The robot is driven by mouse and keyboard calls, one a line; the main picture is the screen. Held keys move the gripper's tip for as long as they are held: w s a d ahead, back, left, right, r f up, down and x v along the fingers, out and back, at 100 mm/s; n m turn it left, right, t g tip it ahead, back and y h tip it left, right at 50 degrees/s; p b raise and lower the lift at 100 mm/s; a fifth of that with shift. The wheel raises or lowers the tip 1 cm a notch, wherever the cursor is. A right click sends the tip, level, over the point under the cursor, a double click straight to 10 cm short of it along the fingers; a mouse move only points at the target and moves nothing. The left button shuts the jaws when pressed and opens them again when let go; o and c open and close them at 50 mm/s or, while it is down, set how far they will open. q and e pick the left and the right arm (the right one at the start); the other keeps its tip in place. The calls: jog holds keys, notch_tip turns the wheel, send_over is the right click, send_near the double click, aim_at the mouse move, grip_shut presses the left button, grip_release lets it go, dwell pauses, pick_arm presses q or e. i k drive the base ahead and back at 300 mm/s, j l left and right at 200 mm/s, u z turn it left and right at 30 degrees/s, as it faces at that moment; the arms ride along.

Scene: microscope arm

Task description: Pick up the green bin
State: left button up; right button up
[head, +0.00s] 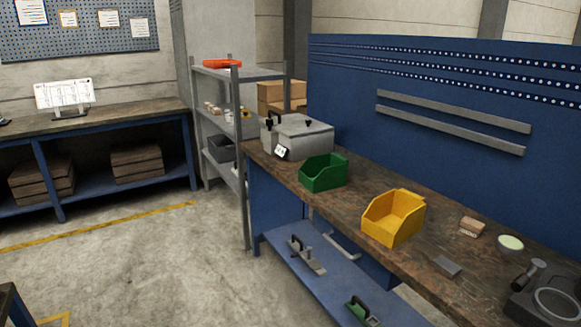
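The green bin (323,173) stands upright on the brown workbench top (350,204). It is an open-fronted plastic bin and looks empty. It sits between a grey metal box (297,137) to its left and a yellow bin (393,217) to its right. Neither of my grippers shows in the head view.
A small box (472,226), a grey block (447,266), a round dish (510,243) and a dark device (545,300) lie further right on the bench. A blue lower shelf (325,285) holds tools. A metal rack (236,150) stands left. The floor (150,262) is open.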

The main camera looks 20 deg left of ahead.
aim_at(328, 172)
jog(key=i+j+u, duration=0.2)
jog(key=i+u, duration=0.65)
jog(key=i+l+u, duration=0.1)
jog(key=i+u, duration=0.35)
jog(key=i+j+u, duration=0.1)
jog(key=i+u, duration=0.75)
jog(key=i+l+u, duration=0.4)
jog(key=i, duration=0.15)
jog(key=i+j+u, duration=0.1)
jog(key=i+u, duration=0.2)
jog(key=i+z, duration=0.1)
jog(key=z, duration=4.55)
